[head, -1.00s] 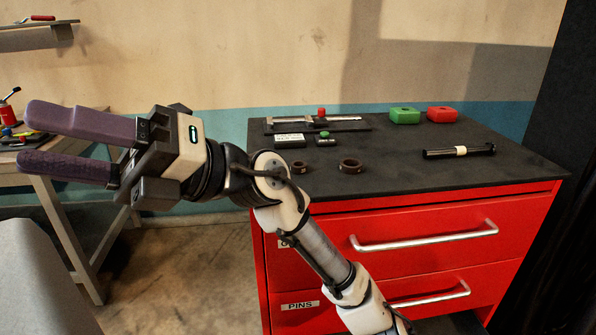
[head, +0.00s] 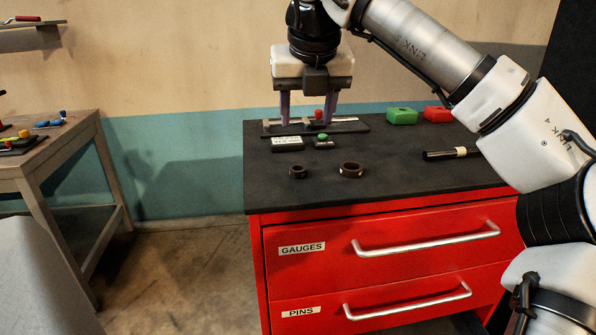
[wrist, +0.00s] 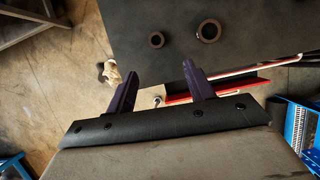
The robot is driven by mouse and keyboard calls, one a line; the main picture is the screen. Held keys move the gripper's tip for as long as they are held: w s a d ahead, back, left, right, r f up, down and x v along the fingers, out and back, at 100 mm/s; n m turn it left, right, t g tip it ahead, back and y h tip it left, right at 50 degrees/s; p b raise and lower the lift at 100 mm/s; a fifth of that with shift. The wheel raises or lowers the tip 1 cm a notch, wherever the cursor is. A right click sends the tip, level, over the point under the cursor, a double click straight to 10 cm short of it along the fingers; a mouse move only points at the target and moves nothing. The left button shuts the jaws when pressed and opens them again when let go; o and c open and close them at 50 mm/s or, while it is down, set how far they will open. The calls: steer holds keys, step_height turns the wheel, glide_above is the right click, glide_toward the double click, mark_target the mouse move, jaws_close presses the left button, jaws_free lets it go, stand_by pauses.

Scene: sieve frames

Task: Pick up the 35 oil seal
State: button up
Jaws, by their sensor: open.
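Two dark brown rings lie flat on the cabinet top, a smaller ring (head: 297,171) on the left and a larger ring (head: 351,169) to its right. I see no readable size on either, so I cannot tell which is the 35 oil seal. The wrist view also shows the smaller ring (wrist: 156,39) and the larger ring (wrist: 208,30), both beyond the fingertips. My gripper (head: 307,122) is open and empty, pointing down above the cabinet. Its two purple fingers (wrist: 160,72) stand apart in the wrist view, clear of both rings.
The dark cabinet top (head: 400,190) also holds a caliper (head: 345,121), a small labelled plate (head: 288,144), a green-knobbed block (head: 323,141), a green block (head: 402,116), a red block (head: 437,114) and a black rod (head: 440,155). Drawer handles (head: 430,238) protrude in front. A wooden table (head: 75,135) stands left.

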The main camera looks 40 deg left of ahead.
glide_above(299, 178)
steer(key=d, duration=0.2)
steer(key=f, duration=0.7)
steer(key=shift+s+a+f+p, duration=0.2)
steer(key=shift+s+a+p, duration=0.1)
steer(key=shift+p, duration=0.1)
steer(key=shift+p+x, duration=0.85)
steer(key=shift+x, duration=1.8)
steer(key=shift+s+a, duration=0.15)
steer(key=c, duration=1)
